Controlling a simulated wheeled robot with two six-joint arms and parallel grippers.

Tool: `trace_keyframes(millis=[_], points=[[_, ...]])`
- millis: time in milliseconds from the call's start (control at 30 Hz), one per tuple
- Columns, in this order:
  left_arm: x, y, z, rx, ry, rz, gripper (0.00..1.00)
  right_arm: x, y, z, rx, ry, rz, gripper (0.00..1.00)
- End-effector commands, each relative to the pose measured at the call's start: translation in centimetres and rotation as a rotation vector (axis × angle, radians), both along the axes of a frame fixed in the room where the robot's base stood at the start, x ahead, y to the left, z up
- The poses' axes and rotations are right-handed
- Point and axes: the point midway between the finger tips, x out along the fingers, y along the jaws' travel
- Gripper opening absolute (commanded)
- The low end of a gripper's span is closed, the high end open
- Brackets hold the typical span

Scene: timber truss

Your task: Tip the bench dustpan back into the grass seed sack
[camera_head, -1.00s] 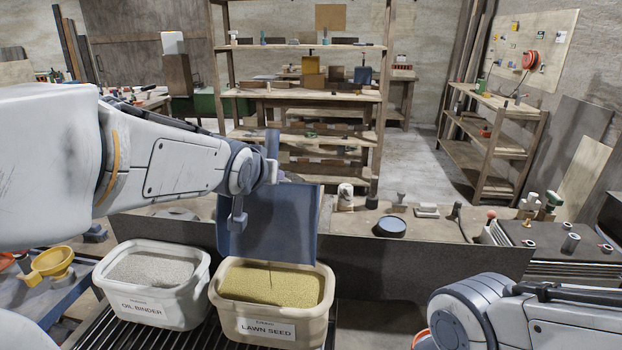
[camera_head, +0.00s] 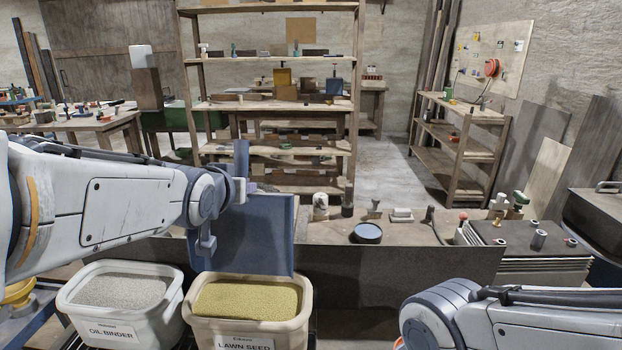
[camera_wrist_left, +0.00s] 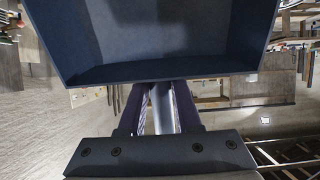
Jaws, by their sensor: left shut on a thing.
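The blue dustpan (camera_head: 252,238) hangs steeply tilted in my left gripper (camera_head: 222,210), over the back edge of the tub labelled LAWN SEED (camera_head: 250,333). The tub is cream, open and holds yellow grass seed (camera_head: 250,299); I see no sack. In the left wrist view, the dustpan (camera_wrist_left: 155,30) fills the top and the visible part of its inside looks bare. There my left gripper (camera_wrist_left: 160,110) is shut on its handle. My right arm shows at the lower right of the head view, but its gripper is out of frame.
A pale tub labelled OIL BINDER (camera_head: 113,336), full of grey granules, stands directly left of the seed tub. Behind them is a bench with a round dark tin (camera_head: 367,233) and small items. A tall wooden shelf (camera_head: 275,104) stands farther back.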

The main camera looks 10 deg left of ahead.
Motion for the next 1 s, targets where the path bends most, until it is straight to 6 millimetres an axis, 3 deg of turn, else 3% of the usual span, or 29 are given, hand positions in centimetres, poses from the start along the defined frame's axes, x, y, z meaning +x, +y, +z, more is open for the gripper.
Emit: trace_keyframes(millis=[33, 400, 1000], points=[[-0.2, 0.0, 0.5, -0.005, -0.008, 0.005, 0.0, 0.0, 0.0, 1.0, 0.0, 0.0, 0.0, 0.5], [-1.6, 0.2, 0.5, 0.014, -0.076, 0.018, 0.0, 0.0, 0.0, 3.8, 0.0, 0.0, 0.0, 0.5], [-1.9, 0.1, 0.4, 0.016, -0.105, 0.017, 0.0, 0.0, 0.0, 4.0, 0.0, 0.0, 0.0, 0.5]])
